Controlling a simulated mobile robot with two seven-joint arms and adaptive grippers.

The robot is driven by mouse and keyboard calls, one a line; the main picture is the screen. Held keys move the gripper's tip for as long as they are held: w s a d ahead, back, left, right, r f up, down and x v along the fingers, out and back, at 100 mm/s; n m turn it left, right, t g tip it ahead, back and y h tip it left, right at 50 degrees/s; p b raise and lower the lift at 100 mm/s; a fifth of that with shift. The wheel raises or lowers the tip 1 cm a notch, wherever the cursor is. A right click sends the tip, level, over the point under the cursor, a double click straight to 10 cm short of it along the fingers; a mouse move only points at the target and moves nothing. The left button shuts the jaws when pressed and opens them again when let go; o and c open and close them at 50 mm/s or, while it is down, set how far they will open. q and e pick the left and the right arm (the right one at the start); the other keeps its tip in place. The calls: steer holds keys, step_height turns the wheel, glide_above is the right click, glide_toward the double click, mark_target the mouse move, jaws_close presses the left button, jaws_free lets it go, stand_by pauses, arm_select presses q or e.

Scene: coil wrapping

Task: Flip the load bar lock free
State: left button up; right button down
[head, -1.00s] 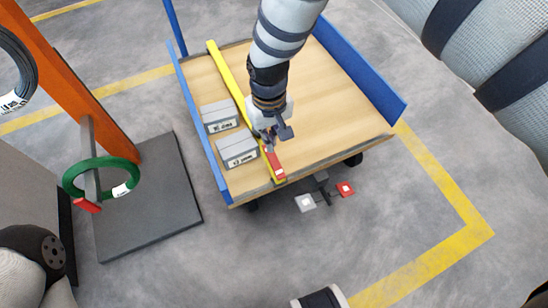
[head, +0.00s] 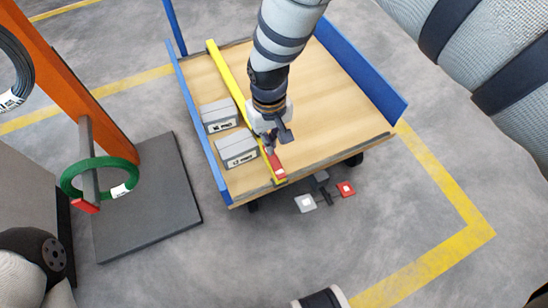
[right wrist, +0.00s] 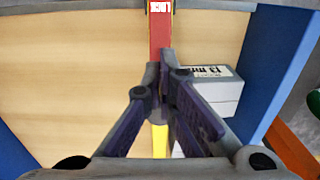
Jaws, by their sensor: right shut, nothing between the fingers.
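The yellow load bar (head: 226,78) lies across the wooden deck of the cart, along its left side. Its red lock lever (head: 277,168) lies along the bar's near end, and it also shows at the top of the right wrist view (right wrist: 160,30). My right gripper (head: 269,148) is shut and empty, pointing down over the bar at the inner end of the red lever. In the right wrist view its fingertips (right wrist: 162,70) overlap that end; I cannot tell whether they touch it. My left gripper is out of view.
Two grey labelled boxes (head: 237,148) stand left of the bar, close to my right gripper. Blue side boards (head: 365,75) edge the cart. An orange post (head: 75,80) with a green coil (head: 70,181) on its arm stands left. The deck right of the bar is clear.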

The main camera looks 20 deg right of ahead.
steer(key=shift+f+b, duration=0.65)
steer(key=shift+f, duration=0.9)
stand_by(0.4)
step_height(320, 180, up, 7)
steer(key=p, duration=0.4)
steer(key=shift+r+p, duration=0.15)
steer(key=shift+p, duration=0.25)
